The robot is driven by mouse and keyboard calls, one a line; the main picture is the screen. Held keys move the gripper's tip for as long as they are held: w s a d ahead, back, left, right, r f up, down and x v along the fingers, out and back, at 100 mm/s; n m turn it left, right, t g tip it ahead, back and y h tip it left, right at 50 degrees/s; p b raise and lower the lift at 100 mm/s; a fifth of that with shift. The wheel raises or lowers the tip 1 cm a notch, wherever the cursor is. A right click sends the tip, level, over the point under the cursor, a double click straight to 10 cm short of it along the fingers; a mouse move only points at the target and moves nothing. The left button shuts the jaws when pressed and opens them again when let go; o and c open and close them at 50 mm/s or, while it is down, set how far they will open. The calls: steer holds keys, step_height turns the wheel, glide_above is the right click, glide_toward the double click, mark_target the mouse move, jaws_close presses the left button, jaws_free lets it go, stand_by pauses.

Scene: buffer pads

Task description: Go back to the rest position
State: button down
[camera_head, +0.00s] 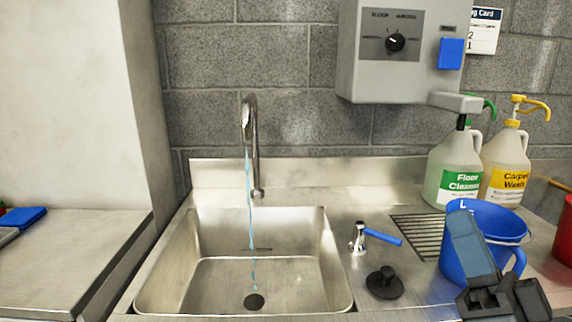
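My gripper (503,301) shows as dark parts at the bottom right edge of the view, with a blue-grey part of my arm above it. It is in front of the blue bucket (456,272) and hides part of it. I cannot tell whether it touches the bucket. The fingers are partly cut off by the frame, so I cannot see whether they are open or shut, or whether they hold anything. The blue bucket stands upright on the steel counter, right of the sink, under the dispenser's spout.
A steel sink (335,262) has a thin blue stream falling from its tap (250,120). A blue-handled valve (382,237) and a black plug (384,283) are on the counter. A grey dispenser (400,75), two jugs (453,165) (505,165) and a red container (564,235) are at right.

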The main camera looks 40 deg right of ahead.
steer(key=s+a+f+n+g+y, duration=0.4)
steer(key=s+a+f, duration=0.3)
steer(key=f, duration=0.3)
steer(key=s+a+f+n+g+y, duration=0.3)
steer(key=s+a+f+g, duration=0.4)
steer(key=f, duration=0.3)
steer(key=shift+s+a+f+n+y, duration=0.35)
steer(key=shift+a+f+n+y, duration=0.1)
steer(key=shift+n, duration=0.45)
steer(key=shift+r, duration=0.1)
